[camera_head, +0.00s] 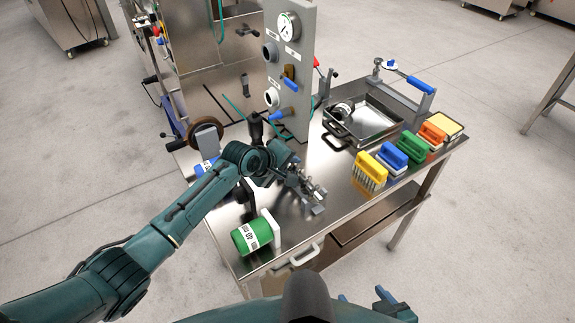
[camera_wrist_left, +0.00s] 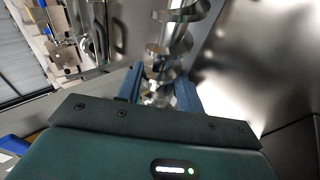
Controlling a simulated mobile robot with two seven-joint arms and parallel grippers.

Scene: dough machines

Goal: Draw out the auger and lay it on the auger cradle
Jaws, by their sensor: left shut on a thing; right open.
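My left gripper (camera_head: 291,178) is shut on the metal auger (camera_head: 312,190) over the steel table (camera_head: 335,215). In the left wrist view the auger's shiny spiral flights (camera_wrist_left: 176,38) rise from between the blue fingers (camera_wrist_left: 158,88). The arm and gripper hide part of the auger in the head view. Grey supports (camera_head: 318,210) show at the auger's near end; I cannot tell whether they belong to the cradle or whether the auger touches them. My right gripper (camera_head: 366,297) is open and empty at the bottom edge of the head view, short of the table.
Several coloured brushes (camera_head: 369,170) line the right side. A steel tray (camera_head: 352,137) sits behind them. The grey panel (camera_head: 290,70) with gauge and knobs stands at the back.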

